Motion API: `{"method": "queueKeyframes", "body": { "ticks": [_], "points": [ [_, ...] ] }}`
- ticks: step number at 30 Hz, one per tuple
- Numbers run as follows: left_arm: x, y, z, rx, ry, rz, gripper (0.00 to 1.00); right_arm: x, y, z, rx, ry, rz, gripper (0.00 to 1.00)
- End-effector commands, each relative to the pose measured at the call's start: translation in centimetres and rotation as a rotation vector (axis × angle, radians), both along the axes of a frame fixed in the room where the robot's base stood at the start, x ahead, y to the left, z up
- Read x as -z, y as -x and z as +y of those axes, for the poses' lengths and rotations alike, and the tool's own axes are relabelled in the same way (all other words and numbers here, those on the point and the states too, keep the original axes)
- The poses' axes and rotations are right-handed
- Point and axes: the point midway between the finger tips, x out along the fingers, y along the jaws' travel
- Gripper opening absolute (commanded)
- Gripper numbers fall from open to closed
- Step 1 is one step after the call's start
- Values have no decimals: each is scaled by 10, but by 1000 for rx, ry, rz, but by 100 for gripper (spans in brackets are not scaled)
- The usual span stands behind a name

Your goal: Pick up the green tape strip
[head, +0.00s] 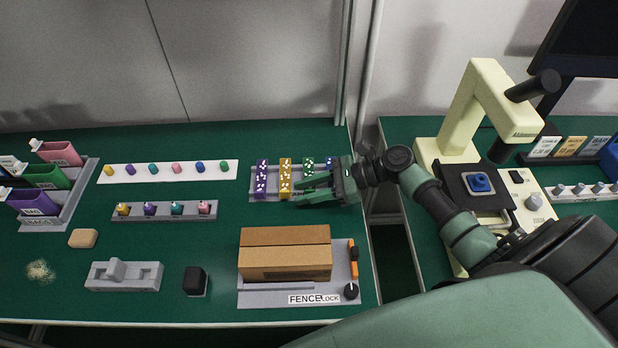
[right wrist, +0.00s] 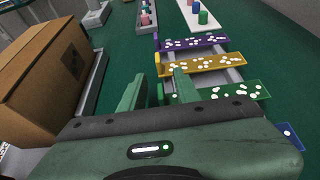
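The green tape strip (head: 308,164) has white spots and lies on a grey rack between the yellow strip and the blue strip. Its near part is hidden by my right gripper in the head view. My right gripper (head: 299,192) is open, with its fingers at the near end of the strips. In the right wrist view the green strip (right wrist: 240,91) runs off to the right behind one finger. A small green end shows between the parted fingers; I cannot tell whether they touch it. My left gripper is not in view.
The yellow strip (head: 285,178) and purple strip (head: 262,178) lie left of the green one, the blue strip (right wrist: 287,134) on its other side. A cardboard box (head: 285,254) stands in front on a grey fixture. A microscope (head: 475,110) stands right, across a gap.

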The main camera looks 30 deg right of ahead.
Motion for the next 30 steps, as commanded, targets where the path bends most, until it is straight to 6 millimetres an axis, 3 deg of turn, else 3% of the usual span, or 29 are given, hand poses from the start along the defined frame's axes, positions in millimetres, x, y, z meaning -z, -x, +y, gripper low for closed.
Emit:
{"method": "queueKeyframes", "body": {
  "ticks": [4, 7, 8, 22, 26, 30],
  "points": [
    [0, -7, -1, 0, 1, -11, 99, 0, 0, 0, 0, 0, 0, 32],
    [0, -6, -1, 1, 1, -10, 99, 0, 0, 0, 0, 0, 0, 4],
    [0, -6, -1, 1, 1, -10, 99, 0, 0, 0, 0, 0, 0, 0],
    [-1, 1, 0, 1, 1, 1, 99, -5, 0, -1, 0, 0, -1, 0],
    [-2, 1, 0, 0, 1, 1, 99, -19, 0, -1, -1, 1, -2, 0],
    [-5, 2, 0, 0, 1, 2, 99, -46, 0, -1, -2, 3, -4, 0]
  ]
}}
